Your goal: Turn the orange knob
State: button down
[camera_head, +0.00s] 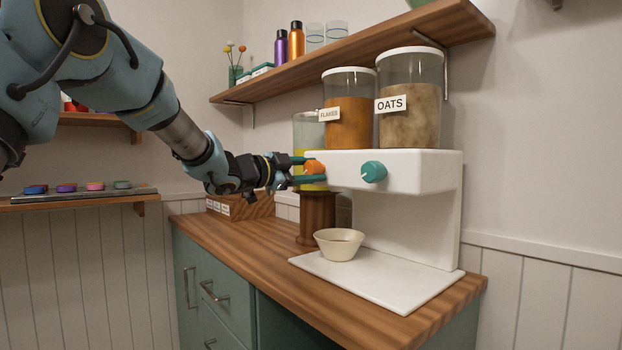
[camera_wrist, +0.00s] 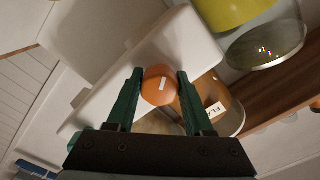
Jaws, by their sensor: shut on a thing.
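The orange knob (camera_head: 314,167) is on the front of the white dispenser (camera_head: 415,172), below the flakes jar (camera_head: 348,110). My gripper (camera_head: 305,171) is at the knob, with one green finger above it and one below. In the wrist view the orange knob (camera_wrist: 159,86) sits between the two finger ends of my gripper (camera_wrist: 158,84), which is shut on it. A short white mark shows on the knob's face, tilted slightly off upright in that view. A cream bowl (camera_head: 339,244) stands on the white base below, near the orange knob's side.
A teal knob (camera_head: 374,172) is to the right on the same front, under the oats jar (camera_head: 410,100). A container with yellow contents (camera_head: 308,130) and a wooden stand (camera_head: 317,216) are behind my gripper. A wooden shelf (camera_head: 370,45) hangs above. The near-left counter is clear.

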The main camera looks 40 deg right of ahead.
jog(key=shift+m, duration=0.4)
jog(key=shift+c, duration=1.4)
grip_release()
jog(key=shift+a, duration=0.1)
jog(key=a+b, duration=0.1)
jog(key=a, duration=0.9)
jog(key=shift+w+a, duration=0.25)
jog(key=shift+a, duration=0.05)
